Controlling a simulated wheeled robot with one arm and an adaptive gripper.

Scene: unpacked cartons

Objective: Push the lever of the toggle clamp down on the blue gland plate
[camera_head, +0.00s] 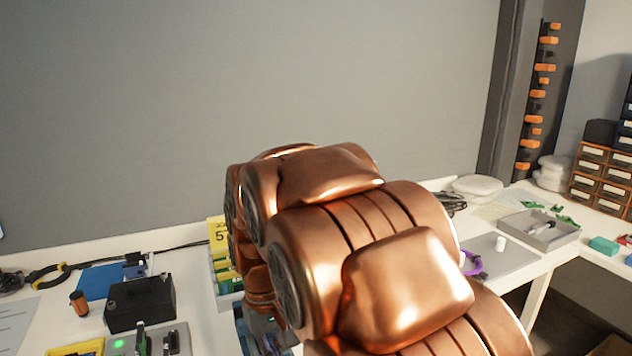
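My copper arm fills the middle of the head view and hides much of the bench behind it. At its lower left end, greyish parts that look like my gripper (268,328) show at the bottom edge, partly cut off. I cannot make out its fingers or whether they are open. Some blue shows close beside it, too small and covered to identify. A flat blue plate or sheet (98,282) lies on the bench at the left, with a small dark item at its right end. I cannot clearly make out a toggle clamp or its lever.
A black box (141,303) and an orange-and-black cylinder (79,303) stand on the left bench, near pliers (48,274). A yellow sign (218,234) stands behind my arm. At right are a grey tray (540,232), a white cylinder (500,243) and drawer cabinets (603,180).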

